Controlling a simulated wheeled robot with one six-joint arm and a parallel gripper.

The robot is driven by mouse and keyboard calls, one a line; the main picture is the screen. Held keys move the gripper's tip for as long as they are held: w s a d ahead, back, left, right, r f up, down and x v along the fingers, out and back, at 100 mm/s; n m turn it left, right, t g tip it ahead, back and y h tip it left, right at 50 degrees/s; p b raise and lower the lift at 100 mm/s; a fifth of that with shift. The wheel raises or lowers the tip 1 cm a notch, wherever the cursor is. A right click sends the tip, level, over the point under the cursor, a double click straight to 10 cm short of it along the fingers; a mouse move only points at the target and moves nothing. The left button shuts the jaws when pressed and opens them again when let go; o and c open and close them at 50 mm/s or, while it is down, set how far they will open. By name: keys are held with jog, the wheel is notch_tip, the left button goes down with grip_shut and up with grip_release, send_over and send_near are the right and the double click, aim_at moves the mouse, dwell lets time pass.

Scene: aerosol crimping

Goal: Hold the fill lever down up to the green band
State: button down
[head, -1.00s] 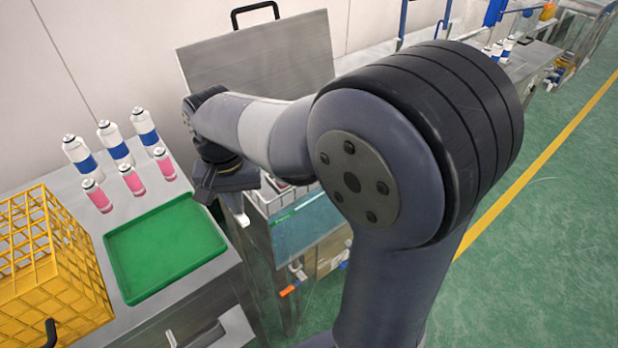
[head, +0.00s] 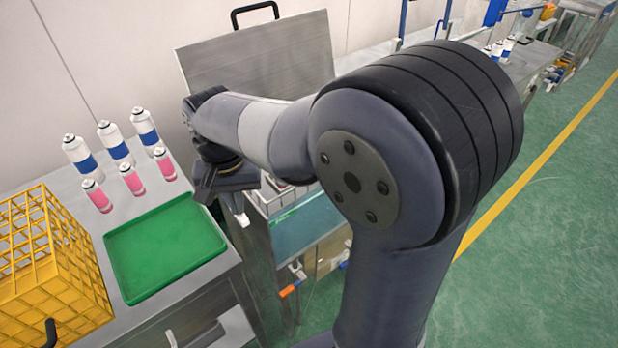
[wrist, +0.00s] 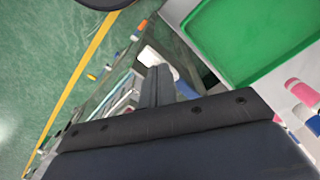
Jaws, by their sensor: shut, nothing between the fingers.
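My gripper (head: 238,207) is shut and empty, pointing down beside the metal station at the right end of the bench. In the wrist view its closed dark fingers (wrist: 158,84) reach toward a white block (wrist: 150,58). The white block also shows just under the fingertips in the head view (head: 243,219). I cannot tell whether it is the fill lever's handle, or whether the fingers touch it. A light green strip (head: 284,215) shows at the station's teal panel (head: 300,232). I cannot tell whether it is the green band. My arm hides much of the station.
A green tray (head: 165,250) lies on the bench left of my gripper, with a yellow crate (head: 50,270) beyond it. Several white-and-blue cans (head: 113,143) and pink cans (head: 132,180) stand behind the tray. A raised metal panel (head: 260,58) stands behind my arm.

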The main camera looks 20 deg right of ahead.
jog(key=shift+r, duration=0.1)
notch_tip(320, 180, up, 9)
jog(key=p, duration=0.8)
jog(key=shift+d, duration=0.1)
